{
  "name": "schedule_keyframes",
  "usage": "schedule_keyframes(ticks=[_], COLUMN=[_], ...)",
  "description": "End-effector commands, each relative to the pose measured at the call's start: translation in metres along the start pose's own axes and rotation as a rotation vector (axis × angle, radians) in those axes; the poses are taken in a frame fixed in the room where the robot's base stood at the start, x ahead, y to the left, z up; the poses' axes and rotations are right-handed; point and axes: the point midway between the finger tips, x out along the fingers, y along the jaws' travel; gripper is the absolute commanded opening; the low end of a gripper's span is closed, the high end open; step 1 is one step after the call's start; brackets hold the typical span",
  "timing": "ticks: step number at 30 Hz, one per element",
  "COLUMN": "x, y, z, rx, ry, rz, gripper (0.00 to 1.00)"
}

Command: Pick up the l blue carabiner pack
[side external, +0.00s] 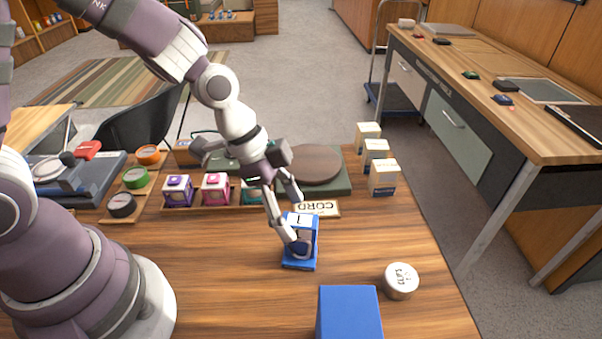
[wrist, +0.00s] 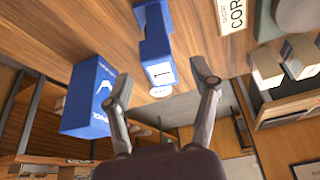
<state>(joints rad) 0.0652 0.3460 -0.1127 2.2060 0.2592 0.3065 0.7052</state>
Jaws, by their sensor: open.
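The blue carabiner pack (side external: 306,253) stands on the wooden table, with a white label bearing one dark character on its top. It also shows in the wrist view (wrist: 154,30), ahead of the space between the fingertips. My gripper (side external: 297,220) is open and empty-looking at the pack, with one finger in front of its near left side and the other by its top rear edge. In the wrist view the fingers (wrist: 163,81) are spread wide. I cannot tell whether either finger touches the pack.
A larger blue box (side external: 348,312) stands at the front edge, and a round tin (side external: 401,281) sits right of the pack. A CORD sign (side external: 317,208) is just behind. Small cream boxes (side external: 384,178) line the right back. Clear table lies left of the pack.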

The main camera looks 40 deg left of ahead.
Motion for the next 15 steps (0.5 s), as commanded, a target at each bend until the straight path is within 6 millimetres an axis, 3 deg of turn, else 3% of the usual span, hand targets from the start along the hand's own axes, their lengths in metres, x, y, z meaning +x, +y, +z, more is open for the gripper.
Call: schedule_keyframes(ticks=[9, 15], x=[0.048, 0.055], y=[0.001, 0.0], z=[-0.001, -0.002], rx=[-0.001, -0.002], ry=[-0.004, -0.002], rz=[0.002, -0.002], gripper=[0.61, 0.61])
